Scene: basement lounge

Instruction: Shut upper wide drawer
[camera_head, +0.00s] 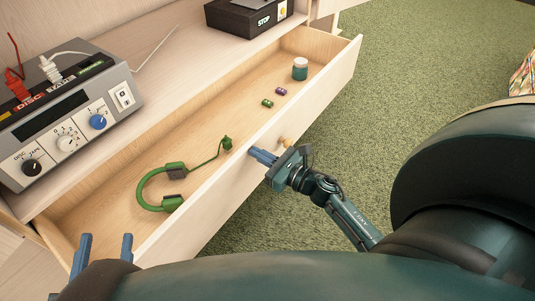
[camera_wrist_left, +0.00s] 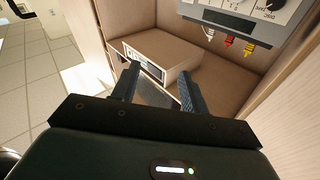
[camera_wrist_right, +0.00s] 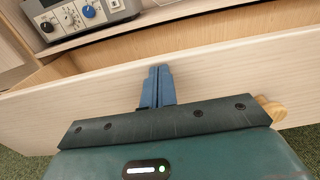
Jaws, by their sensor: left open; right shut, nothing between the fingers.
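The wide drawer (camera_head: 314,106) is pulled out from the pale wooden unit, and its front panel also shows in the right wrist view (camera_wrist_right: 225,62). Inside lie green headphones (camera_head: 150,189), a small jar (camera_head: 300,69), a green battery-like piece (camera_head: 267,103) and a purple one (camera_head: 280,91). My right gripper (camera_head: 255,153) is shut and empty, with its fingertips at the top of the drawer front; I cannot tell if they touch. A round wooden knob (camera_head: 286,142) is beside it. My left gripper (camera_head: 105,240) is open near the drawer's near-left end, and its fingers show in the left wrist view (camera_wrist_left: 158,85).
A grey disc/tape device (camera_head: 65,115) with red and white plugs stands on the unit's top. A black box marked STOP (camera_head: 245,18) is at the back. Green carpet (camera_head: 430,60) lies right of the drawer. The left wrist view shows an open compartment holding a device (camera_wrist_left: 145,62).

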